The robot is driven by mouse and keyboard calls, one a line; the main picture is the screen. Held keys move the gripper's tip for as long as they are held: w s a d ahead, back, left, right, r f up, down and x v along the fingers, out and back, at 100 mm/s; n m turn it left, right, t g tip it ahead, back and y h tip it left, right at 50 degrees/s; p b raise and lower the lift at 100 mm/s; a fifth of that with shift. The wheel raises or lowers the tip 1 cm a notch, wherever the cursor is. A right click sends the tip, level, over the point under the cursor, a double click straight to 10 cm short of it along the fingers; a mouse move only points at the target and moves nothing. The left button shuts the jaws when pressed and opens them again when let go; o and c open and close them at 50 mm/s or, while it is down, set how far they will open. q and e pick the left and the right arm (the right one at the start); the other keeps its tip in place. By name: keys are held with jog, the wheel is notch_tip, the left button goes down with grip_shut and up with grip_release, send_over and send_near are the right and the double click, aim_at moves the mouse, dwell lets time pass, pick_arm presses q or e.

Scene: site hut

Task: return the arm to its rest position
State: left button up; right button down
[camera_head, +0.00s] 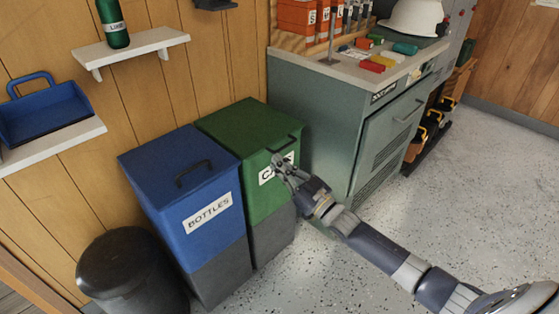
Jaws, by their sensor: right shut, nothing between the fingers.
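My right arm reaches in from the lower right. My right gripper (281,165) is shut and empty, in front of the label on the green bin (244,127). It hides part of that label; I cannot tell whether it touches the bin. The green bin's lid is closed, with a dark handle near its front right edge. My left gripper is not in view.
A blue bin (172,165) labelled BOTTLES and a dark round bin (121,268) stand on the left. A grey-green cabinet (310,115) stands behind my arm. Wall shelves hold a green bottle (113,25) and a blue tray (45,113). Speckled floor (480,200) is clear on the right.

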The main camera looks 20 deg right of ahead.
jog(key=s+a+f+m+g+h, duration=0.15)
jog(key=s+f+g, duration=0.35)
jog(key=f, duration=0.6)
jog(key=s+a+f+g+h, duration=0.2)
jog(key=s+f, duration=0.6)
jog(key=f, duration=0.3)
jog(key=s+a+f+g+h, duration=0.2)
jog(key=s+f+g, duration=0.3)
jog(key=f, duration=0.6)
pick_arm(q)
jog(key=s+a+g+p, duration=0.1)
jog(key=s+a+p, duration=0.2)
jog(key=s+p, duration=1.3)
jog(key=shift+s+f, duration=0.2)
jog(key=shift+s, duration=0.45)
pick_arm(e)
jog(key=s+f+g+h, duration=0.1)
jog(key=s+f+g, duration=0.2)
jog(key=s, duration=1.5)
jog(key=s+d+f+g, duration=0.1)
jog(key=s+f+g, duration=0.2)
jog(key=s, duration=1.6)
notch_tip(320, 180, down, 2)
jog(key=shift+d+f+g+h, duration=0.15)
jog(key=shift+d+g+h, duration=0.05)
jog(key=shift+g+h, duration=0.15)
